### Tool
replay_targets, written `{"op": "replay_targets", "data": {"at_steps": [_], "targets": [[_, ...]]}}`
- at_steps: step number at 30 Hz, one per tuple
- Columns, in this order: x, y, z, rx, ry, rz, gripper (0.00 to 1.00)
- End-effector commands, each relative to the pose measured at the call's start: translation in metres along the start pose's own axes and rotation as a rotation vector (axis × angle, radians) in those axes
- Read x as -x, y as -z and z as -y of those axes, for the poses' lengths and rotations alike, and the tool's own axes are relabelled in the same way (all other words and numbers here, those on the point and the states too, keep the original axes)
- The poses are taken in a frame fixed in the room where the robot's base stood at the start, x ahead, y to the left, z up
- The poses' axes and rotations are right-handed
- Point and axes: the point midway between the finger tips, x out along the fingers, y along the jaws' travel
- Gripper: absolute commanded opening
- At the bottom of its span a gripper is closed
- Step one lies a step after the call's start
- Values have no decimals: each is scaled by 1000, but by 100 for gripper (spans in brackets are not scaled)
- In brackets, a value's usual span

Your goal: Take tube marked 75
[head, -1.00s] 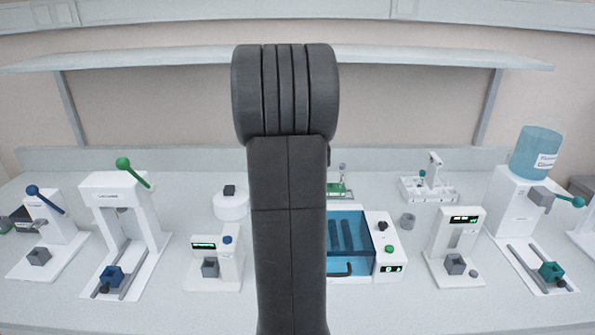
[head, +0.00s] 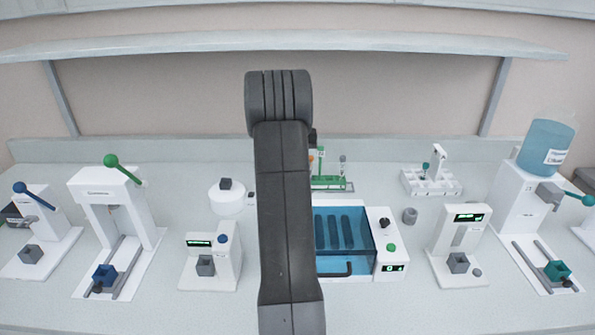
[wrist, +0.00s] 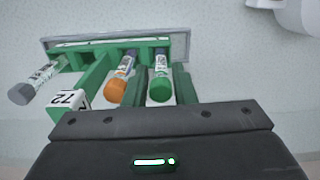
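A green rack (wrist: 88,78) holds tubes in the wrist view. One has a grey cap (wrist: 21,94) at the left, one an orange cap (wrist: 116,90) in the middle, one a green cap (wrist: 160,90) to its right. The tubes carry small labels that I cannot read surely. A white tag (wrist: 70,102) near the rack's left front shows a tilted number like 72. The dark body of my gripper (wrist: 160,118) fills the bottom, close to the rack's near side. In the head view my arm partly hides the rack (head: 328,183).
A blue-lidded bath (head: 343,240) stands in front of the rack. A white stand (head: 432,180) is to the right, and a small grey cup (head: 410,215) between. A white round device (head: 226,198) is left. Lever presses and a water dispenser (head: 530,185) stand farther out.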

Motion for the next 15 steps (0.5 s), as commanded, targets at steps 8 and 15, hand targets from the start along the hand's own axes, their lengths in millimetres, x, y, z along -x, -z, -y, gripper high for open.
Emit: {"op": "replay_targets", "data": {"at_steps": [8, 15], "targets": [[-14, -1, 0, 0, 0, 0, 24], [-13, 0, 0, 0, 0, 0, 5]]}}
